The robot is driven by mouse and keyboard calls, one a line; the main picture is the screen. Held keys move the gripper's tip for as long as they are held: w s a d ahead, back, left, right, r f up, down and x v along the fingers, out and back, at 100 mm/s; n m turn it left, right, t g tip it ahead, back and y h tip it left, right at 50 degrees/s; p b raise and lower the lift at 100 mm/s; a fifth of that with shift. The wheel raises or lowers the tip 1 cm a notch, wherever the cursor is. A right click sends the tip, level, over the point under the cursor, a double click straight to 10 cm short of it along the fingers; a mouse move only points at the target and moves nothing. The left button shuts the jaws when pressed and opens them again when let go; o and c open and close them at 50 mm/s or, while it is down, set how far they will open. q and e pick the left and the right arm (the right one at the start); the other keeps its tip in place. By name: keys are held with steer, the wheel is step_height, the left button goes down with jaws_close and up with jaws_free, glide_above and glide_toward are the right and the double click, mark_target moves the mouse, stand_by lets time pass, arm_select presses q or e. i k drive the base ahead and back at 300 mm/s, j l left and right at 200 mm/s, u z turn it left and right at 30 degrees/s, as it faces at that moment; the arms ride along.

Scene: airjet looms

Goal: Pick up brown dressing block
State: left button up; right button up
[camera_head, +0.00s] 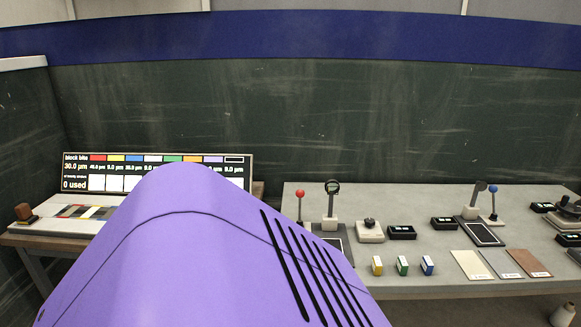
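A small brown block (24,211) with a dark base is at the far left, at the left end of a pale board on a wooden table. It looks like the brown dressing block, but it is too small to be sure. A flat brown plate (528,262) lies at the right end of a row of three plates on the grey bench. Neither of my grippers is in view, and nothing is seen touching either brown thing.
The wooden table (45,241) carries a pale board with colored strips and a display sign (235,171). The grey bench (440,279) holds gauges, dark boxes and yellow, green and blue blocks (402,266). The lower middle of the view is blocked.

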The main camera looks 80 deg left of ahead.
mark_target(27, 216)
steer(key=u, duration=4.25)
